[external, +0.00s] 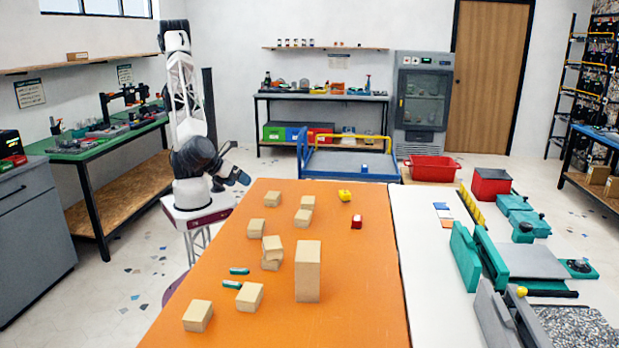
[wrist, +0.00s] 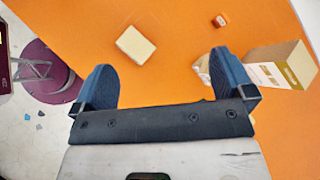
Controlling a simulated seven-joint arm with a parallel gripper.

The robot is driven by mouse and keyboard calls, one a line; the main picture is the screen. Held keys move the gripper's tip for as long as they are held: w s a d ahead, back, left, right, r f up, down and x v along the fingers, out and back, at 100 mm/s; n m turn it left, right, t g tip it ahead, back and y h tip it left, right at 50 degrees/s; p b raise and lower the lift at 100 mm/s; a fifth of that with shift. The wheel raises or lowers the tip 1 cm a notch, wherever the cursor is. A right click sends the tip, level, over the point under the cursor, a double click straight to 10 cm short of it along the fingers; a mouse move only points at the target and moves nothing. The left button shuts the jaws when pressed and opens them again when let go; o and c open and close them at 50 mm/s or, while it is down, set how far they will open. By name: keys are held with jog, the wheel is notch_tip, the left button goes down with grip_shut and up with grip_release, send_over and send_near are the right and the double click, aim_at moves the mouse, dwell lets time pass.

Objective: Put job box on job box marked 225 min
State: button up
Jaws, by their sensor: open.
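Several tan job boxes stand on the orange table, and no minute marking is readable, so I cannot tell which is the 225 min one. In the external view they include a near-left box (external: 198,315), a box by the green pieces (external: 249,296), a tilted box (external: 272,246) resting on a lower box (external: 270,264), a tall box (external: 308,272) and several farther back (external: 303,217). My gripper (external: 241,177) is open and empty, beyond the table's far-left corner. In the wrist view, one tan box (wrist: 136,43) lies beyond the open fingers (wrist: 160,64); another is partly hidden by the right finger.
Two small green pieces (external: 239,271), a yellow block (external: 345,195) and a red block (external: 356,222) lie on the orange table (external: 370,300). The tall box is an obstacle at centre. A white surface (external: 430,260) with green and grey equipment adjoins on the right.

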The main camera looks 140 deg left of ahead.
jog(key=s+r+n+h, duration=0.2)
jog(key=s+n, duration=0.3)
jog(key=s, duration=0.7)
jog(key=s+a+r+n+h, duration=0.1)
jog(key=s+r+n+h, duration=0.2)
jog(key=s, duration=0.9)
jog(key=s+r+n+t+h, duration=0.1)
jog(key=s+r+n+h, duration=0.2)
jog(key=s, duration=0.9)
jog(key=n+h, duration=0.1)
jog(key=n, duration=0.2)
jog(key=shift+a+r+n, duration=0.2)
jog(key=shift+a+n, duration=0.1)
